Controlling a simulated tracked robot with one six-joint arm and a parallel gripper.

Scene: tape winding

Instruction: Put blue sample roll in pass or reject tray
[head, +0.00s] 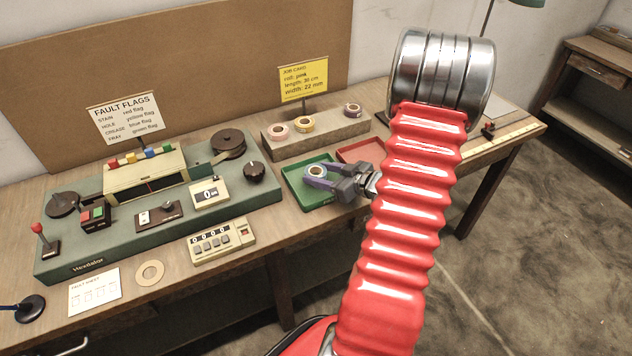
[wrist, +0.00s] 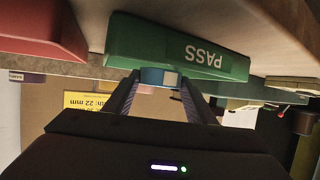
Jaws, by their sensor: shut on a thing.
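My gripper (head: 332,184) is shut on the blue sample roll (head: 315,171), a small ring of tape with a pale core. In the head view they are over the green tray (head: 296,188). The wrist view is upside down; the roll (wrist: 152,76) sits between my fingertips against the green tray (wrist: 130,42), whose wall reads PASS. The roll's height above the tray floor is hard to tell. The red tray (head: 352,152) lies just behind and right, partly hidden by my arm; it also shows in the wrist view (wrist: 45,32).
A wooden step (head: 345,133) behind the trays bears a pink, a yellow and a purplish roll. The yellow job card (head: 303,80) stands behind it. The green winding machine (head: 130,245) and a counter box (head: 222,241) are left of the trays.

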